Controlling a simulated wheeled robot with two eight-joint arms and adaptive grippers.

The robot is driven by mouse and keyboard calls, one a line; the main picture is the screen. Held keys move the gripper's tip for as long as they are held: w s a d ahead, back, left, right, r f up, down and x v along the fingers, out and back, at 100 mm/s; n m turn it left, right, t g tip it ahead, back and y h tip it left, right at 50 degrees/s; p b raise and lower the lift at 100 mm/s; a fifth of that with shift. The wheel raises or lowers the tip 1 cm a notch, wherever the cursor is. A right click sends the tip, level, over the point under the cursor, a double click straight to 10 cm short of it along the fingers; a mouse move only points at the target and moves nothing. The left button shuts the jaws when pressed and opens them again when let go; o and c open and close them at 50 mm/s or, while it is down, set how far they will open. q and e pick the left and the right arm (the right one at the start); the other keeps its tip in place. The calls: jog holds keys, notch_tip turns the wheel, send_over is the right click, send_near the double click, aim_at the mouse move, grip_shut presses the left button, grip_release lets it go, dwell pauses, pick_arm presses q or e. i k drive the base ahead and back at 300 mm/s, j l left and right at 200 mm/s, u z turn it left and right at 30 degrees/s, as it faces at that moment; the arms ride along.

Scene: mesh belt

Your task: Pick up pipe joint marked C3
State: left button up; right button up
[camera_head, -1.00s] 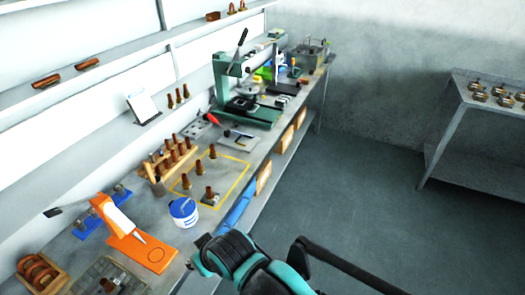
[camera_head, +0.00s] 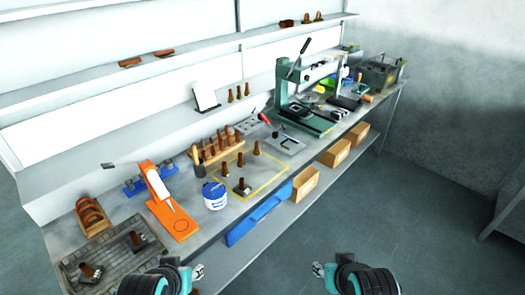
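Several copper-brown pipe joints stand on the bench, and no mark C3 is readable on any of them. One pipe joint (camera_head: 243,187) on a dark base stands in the yellow-outlined area, with another (camera_head: 256,148) near its back edge. More pipe joints (camera_head: 89,270) lie in the grey gridded tray (camera_head: 118,264) at the lower left. My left gripper (camera_head: 198,272) is at the bottom edge, in front of the bench and right of the tray. My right gripper (camera_head: 319,270) is at the bottom, over the floor. Both look apart from any joint; their finger openings are unclear.
A wooden rack (camera_head: 222,153) of joints, a blue-and-white tub (camera_head: 215,196) and an orange stand (camera_head: 168,212) crowd the bench. A green press (camera_head: 305,118) stands farther back. Cardboard boxes (camera_head: 305,184) sit on the lower shelf.

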aim_at(257, 152)
jog(key=i+l+u, duration=0.15)
jog(key=u, duration=0.2)
jog(key=i+l+u, duration=0.1)
jog(key=u, duration=0.3)
jog(key=i+l+u, duration=0.1)
jog(key=l+u, duration=0.25)
